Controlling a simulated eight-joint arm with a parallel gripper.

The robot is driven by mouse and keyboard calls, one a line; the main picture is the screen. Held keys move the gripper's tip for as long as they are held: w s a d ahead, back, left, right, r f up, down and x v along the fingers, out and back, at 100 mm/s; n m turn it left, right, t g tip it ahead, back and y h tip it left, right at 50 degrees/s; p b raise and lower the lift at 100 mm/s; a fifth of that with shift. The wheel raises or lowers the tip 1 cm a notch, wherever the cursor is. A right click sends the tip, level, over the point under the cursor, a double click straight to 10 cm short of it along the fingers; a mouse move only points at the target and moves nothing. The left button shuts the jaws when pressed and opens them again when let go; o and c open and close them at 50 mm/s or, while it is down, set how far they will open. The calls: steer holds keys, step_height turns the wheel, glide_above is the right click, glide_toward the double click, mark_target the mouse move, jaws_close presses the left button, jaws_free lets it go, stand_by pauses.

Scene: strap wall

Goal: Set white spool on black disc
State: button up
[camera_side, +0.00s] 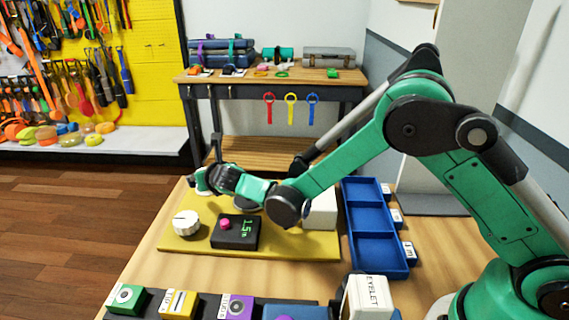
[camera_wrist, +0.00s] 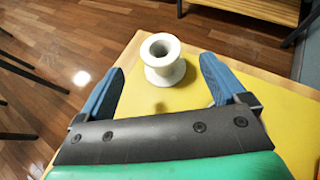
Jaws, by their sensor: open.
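The white spool (camera_wrist: 163,68) stands upright on the yellow board (camera_wrist: 185,98) in the wrist view, near the board's far edge. Its round hole faces up. My gripper (camera_wrist: 162,85) is open and empty, with one blue finger to each side of the spool's near side and a gap on both sides. In the side view my gripper (camera_side: 207,168) is over the back left of the yellow board (camera_side: 290,245), and a white part beside it looks like the spool, mostly hidden. I cannot make out the black disc clearly; my arm covers part of the board.
A white ribbed knob (camera_side: 186,223) and a black box with a pink button (camera_side: 235,232) are on the board. A white block (camera_side: 321,211) stands behind my arm. A blue tray (camera_side: 376,230) lies to the right. Labelled boxes line the front.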

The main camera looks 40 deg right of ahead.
steer(key=shift+s+r, duration=0.2)
steer(key=shift+s, duration=0.2)
steer(key=shift+s+r, duration=0.25)
steer(key=s+d+r+m+g, duration=0.3)
steer(key=s+d+r+m, duration=0.5)
steer(key=m, duration=0.7)
steer(key=s+d+m+g+y, duration=0.1)
steer(key=s+m+y, duration=0.1)
steer(key=s+m, duration=1.3)
steer(key=m, duration=0.2)
steer(key=shift+d+f+m+g, duration=0.3)
steer(key=shift+d+f+g, duration=0.05)
steer(key=shift+d+g, duration=0.05)
steer(key=shift+o, duration=0.4)
steer(key=shift+s+f+m, duration=0.2)
steer(key=shift+s+m, duration=0.25)
steer(key=shift+m, duration=0.15)
steer(key=shift+w+a, duration=0.1)
